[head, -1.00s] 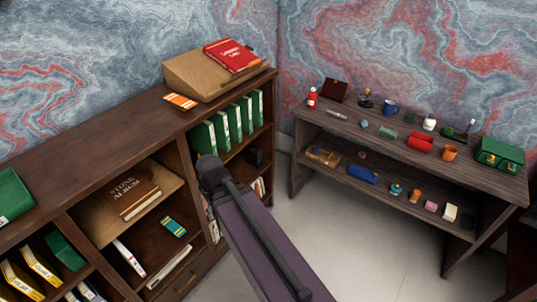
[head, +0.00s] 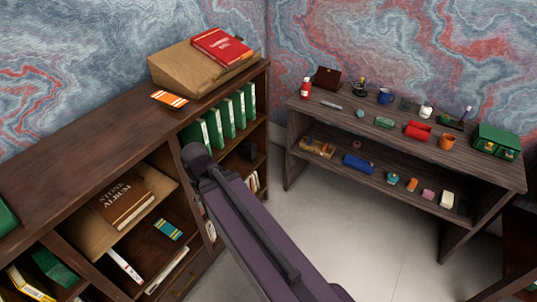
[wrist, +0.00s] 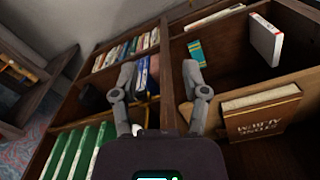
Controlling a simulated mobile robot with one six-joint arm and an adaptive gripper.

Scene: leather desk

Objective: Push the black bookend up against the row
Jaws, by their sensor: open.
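A row of green books (head: 222,121) stands upright in the upper right compartment of the bookcase; it also shows at the lower left of the wrist view (wrist: 82,152). A dark shape in the wrist view may be the same object, but I cannot tell. My gripper (wrist: 160,76) is open and empty, its two fingers spread in front of the bookcase. In the head view my arm hides the gripper's fingers.
The brown album (head: 128,199) lies in the compartment left of the green row. A wooden slope with a red book (head: 221,45) and an orange-striped item (head: 169,98) are on top. A cluttered desk (head: 345,108) stands right, with open floor (head: 345,225) between.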

